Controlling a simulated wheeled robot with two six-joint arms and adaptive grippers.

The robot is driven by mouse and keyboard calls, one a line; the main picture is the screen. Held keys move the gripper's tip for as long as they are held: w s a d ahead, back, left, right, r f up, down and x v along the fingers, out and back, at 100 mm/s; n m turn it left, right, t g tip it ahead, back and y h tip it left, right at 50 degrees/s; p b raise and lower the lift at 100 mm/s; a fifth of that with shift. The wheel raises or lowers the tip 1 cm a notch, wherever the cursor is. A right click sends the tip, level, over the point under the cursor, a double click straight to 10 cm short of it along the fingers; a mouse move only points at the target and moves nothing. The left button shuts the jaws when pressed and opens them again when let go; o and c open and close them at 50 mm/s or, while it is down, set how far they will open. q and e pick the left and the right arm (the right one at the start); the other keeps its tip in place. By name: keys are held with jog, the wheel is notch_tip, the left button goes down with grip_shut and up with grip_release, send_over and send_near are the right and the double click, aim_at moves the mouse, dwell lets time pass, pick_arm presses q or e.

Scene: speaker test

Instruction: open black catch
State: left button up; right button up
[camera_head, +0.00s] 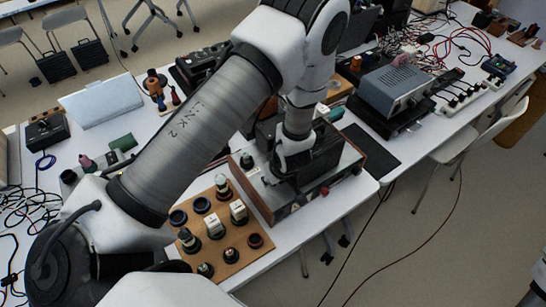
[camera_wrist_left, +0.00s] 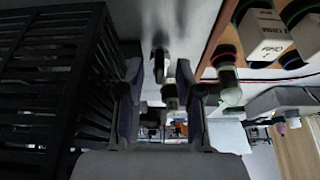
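My left gripper (camera_head: 280,172) reaches down over a grey-topped device with wooden sides (camera_head: 258,201), beside a black box (camera_head: 318,158) on its top. In the left wrist view this gripper (camera_wrist_left: 158,78) is open, with one dark finger on each side. A small dark upright part (camera_wrist_left: 161,66), possibly the black catch, stands on the grey surface between the fingers. I cannot tell whether they touch it. The slatted black box (camera_wrist_left: 55,80) fills the left of that view, close to the left finger. In the head view my arm hides the catch.
A wooden board (camera_head: 232,240) with several sockets and upright parts stands in front of the device. A grey instrument (camera_head: 394,88) and loose cables lie at the back right. A dark mat (camera_head: 371,150) lies flat to the right. The white table's front edge is near.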

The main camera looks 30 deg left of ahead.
pick_arm(q)
jog(key=v, duration=0.7)
jog(key=shift+r, duration=0.2)
jog(key=shift+s+d, duration=0.1)
jog(key=shift+d, duration=0.05)
